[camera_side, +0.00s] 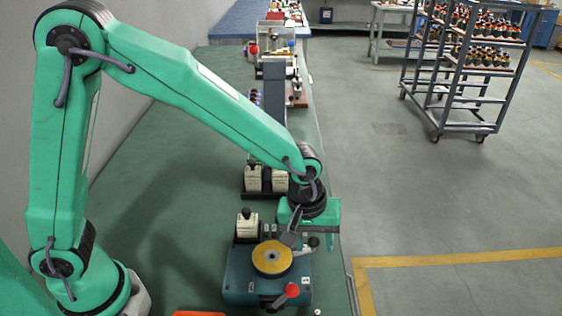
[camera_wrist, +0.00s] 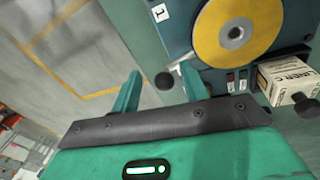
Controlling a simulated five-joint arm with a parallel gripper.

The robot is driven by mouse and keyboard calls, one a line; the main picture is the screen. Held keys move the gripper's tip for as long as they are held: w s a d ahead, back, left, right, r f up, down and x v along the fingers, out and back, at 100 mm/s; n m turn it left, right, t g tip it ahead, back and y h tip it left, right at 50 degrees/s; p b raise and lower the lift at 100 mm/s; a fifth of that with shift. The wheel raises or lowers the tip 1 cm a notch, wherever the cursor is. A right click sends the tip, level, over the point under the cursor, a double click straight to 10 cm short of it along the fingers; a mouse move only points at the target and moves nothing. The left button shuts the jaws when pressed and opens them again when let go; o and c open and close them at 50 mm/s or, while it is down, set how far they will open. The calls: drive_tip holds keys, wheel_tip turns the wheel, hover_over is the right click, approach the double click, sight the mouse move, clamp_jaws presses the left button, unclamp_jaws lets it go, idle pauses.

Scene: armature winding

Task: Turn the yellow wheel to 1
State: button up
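The yellow wheel (camera_side: 265,262) is a flat disc with a grey hub, lying on top of a dark teal machine box (camera_side: 240,290). It also shows in the wrist view (camera_wrist: 215,35), at the top right. A white label with "1" (camera_wrist: 160,13) is on the box beside it. My gripper (camera_side: 308,236) is over the box's far right edge, next to the wheel and apart from it. In the wrist view my gripper (camera_wrist: 160,72) has its two fingers spread. A dark round knob (camera_wrist: 165,81) shows between them; I cannot tell whether either finger touches it.
More cartons and tools line the bench behind. The green bench top (camera_side: 160,230) to the left is clear.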

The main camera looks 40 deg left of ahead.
idle(0.3)
wheel_tip(320, 180, up, 8)
drive_tip(key=s, duration=0.1)
drive_tip(key=shift+a+f, duration=0.15)
drive_tip(key=shift+a, duration=0.2)
idle(0.5)
drive_tip(key=s+a+r+m+t, duration=0.2)
drive_tip(key=s+a+r+m, duration=0.1)
drive_tip(key=s+a, duration=0.4)
drive_tip(key=s+a+r+m+t+y, duration=0.1)
drive_tip(key=s+a+r+m, duration=0.2)
drive_tip(key=a, duration=1.1)
drive_tip(key=s+r, duration=0.2)
drive_tip(key=s, duration=0.2)
drive_tip(key=shift+r+m+t, duration=0.35)
drive_tip(key=shift+m+t, duration=0.05)
drive_tip(key=shift+w, duration=0.1)
